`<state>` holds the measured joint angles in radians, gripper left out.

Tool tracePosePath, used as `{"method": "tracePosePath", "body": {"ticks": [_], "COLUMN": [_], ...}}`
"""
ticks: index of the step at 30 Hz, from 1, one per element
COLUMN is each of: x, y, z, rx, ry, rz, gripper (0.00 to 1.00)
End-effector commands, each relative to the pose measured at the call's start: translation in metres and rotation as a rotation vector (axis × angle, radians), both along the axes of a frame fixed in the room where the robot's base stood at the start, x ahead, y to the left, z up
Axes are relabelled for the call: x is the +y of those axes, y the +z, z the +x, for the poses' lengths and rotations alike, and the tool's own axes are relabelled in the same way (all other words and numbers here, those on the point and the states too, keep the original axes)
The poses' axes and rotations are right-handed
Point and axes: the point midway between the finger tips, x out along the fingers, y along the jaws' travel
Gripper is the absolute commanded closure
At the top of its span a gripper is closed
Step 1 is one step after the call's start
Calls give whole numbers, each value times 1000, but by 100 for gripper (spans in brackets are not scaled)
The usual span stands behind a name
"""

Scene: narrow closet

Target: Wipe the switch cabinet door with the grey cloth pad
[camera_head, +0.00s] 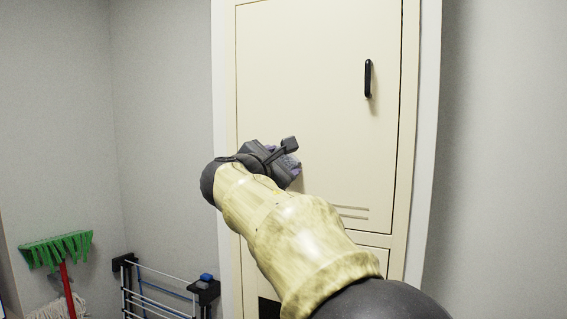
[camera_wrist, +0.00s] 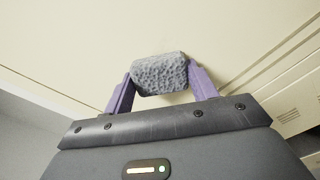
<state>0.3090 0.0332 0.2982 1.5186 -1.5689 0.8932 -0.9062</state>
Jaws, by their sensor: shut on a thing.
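The switch cabinet door (camera_head: 310,70) is a cream panel with a black upright handle (camera_head: 368,78) at its right and slots low down. In the wrist view the pale door surface (camera_wrist: 230,40) fills the upper part. My gripper (camera_wrist: 160,82) has purple fingers shut on the grey cloth pad (camera_wrist: 160,73), which has a rough, bumpy face. In the head view my gripper (camera_head: 290,162) is at the lower left-middle of the door, and the pad is mostly hidden behind it. The pad is at or very near the door; I cannot tell if it touches.
A green broom (camera_head: 56,248) with a red handle and a white mop head (camera_head: 62,308) stand at the lower left. A folding rack (camera_head: 160,290) stands left of the cabinet, with a blue item (camera_head: 206,277) on it. Grey walls close in on both sides.

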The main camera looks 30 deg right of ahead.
Motion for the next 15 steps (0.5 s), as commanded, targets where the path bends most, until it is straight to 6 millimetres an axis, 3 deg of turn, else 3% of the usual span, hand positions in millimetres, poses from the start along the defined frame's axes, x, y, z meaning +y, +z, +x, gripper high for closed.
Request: {"method": "tracePosePath", "body": {"ticks": [15], "x": [28], "y": [0], "z": [-22], "rx": [-2], "ry": [2], "rz": [0], "gripper": [61]}}
